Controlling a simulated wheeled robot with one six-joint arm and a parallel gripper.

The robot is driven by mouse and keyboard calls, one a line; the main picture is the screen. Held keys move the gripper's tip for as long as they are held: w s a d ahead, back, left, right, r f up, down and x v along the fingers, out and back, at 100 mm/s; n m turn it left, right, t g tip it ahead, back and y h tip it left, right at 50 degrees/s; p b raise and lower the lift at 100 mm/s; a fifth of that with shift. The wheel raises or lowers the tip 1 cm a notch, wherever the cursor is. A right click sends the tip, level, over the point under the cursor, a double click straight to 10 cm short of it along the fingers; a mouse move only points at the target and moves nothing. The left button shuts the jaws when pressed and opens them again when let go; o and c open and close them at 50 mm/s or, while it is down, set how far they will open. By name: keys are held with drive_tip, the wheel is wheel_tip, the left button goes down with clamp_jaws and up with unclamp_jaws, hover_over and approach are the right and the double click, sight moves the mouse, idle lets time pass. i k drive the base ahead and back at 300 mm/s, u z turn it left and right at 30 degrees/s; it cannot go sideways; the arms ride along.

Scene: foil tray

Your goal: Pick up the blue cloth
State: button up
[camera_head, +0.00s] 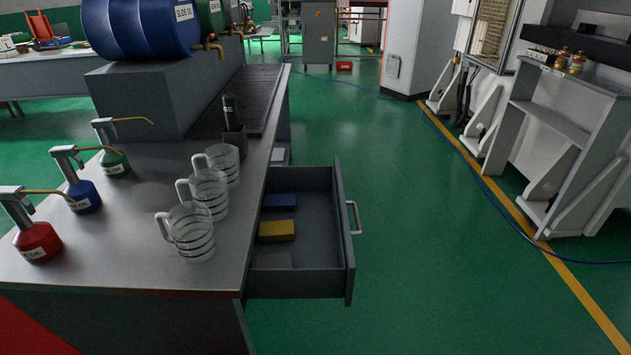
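A blue cloth (280,201), small, flat and folded-looking, lies at the far end inside an open drawer (347,220). A yellow cloth (276,231) lies nearer in the same drawer. A grey piece (272,261) lies nearest, partly shaded by the bench edge. The drawer is pulled out to the right from under the bench top, with its handle (354,217) on the outer side. My gripper is not in view.
Measuring jugs (191,232) stand near the bench's (130,235) right edge, beside the drawer. Red (37,241), blue (83,196) and green (114,162) oil cans stand at left. Green floor (430,240) right of the drawer is clear; a frame (560,140) stands far right.

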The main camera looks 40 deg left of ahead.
sight(283, 202)
drive_tip(key=i, duration=0.95)
drive_tip(key=u, duration=2.1)
drive_tip(key=i, duration=1)
